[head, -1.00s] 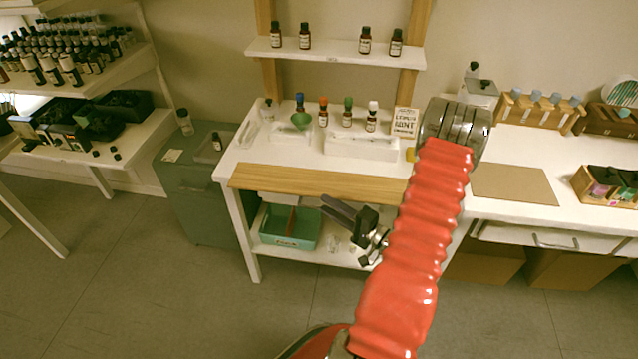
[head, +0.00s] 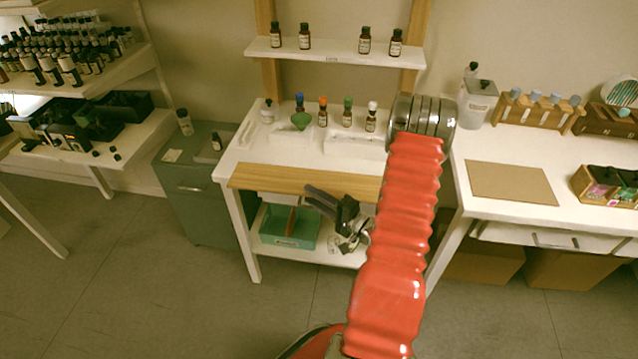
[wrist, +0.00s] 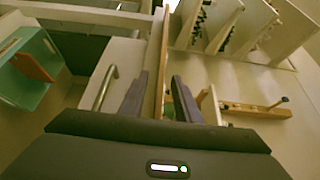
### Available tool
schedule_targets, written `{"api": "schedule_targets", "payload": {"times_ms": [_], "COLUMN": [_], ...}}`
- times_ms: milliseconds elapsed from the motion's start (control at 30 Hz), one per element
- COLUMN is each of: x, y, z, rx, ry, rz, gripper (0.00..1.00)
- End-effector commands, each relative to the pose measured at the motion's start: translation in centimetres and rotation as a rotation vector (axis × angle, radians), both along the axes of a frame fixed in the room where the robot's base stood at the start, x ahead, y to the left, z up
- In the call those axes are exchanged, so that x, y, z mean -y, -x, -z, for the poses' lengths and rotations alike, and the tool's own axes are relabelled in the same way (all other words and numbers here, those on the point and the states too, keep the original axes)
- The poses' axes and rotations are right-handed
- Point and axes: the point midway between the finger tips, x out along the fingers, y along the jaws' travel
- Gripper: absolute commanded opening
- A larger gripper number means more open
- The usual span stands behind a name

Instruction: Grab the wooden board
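The wooden board (head: 285,181) is a long, light brown plank along the front edge of the white table in the head view. My arm hides its right end. In the wrist view the board (wrist: 164,65) shows as a thin strip, nearly edge-on, running between the two dark fingers of my gripper (wrist: 160,88). The fingers are open, one on each side of it, with a gap visible on both sides. I cannot tell how deep the board sits between them.
A green bin (head: 283,241) stands on the lower shelf beneath the board; it also shows in the wrist view (wrist: 28,85). Small bottles, a green funnel (head: 302,120) and white trays stand on the table behind. A grey cabinet (head: 190,200) is to the left. The floor in front is clear.

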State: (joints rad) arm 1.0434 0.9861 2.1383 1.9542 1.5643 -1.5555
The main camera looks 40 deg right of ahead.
Motion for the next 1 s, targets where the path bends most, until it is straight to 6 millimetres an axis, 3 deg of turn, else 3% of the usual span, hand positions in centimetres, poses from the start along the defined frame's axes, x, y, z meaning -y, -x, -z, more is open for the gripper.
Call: {"api": "schedule_targets", "payload": {"times_ms": [200, 700, 1000], "x": [-0.23, -0.22, -0.21], "y": [-1.49, -1.48, -1.48], "z": [0.0, 0.01, 0.0], "rx": [0.0, 0.0, 0.0], "ry": [-0.001, -0.001, -0.001], "rz": [0.001, 0.001, 0.001], "gripper": [0.3, 0.3, 0.1]}}
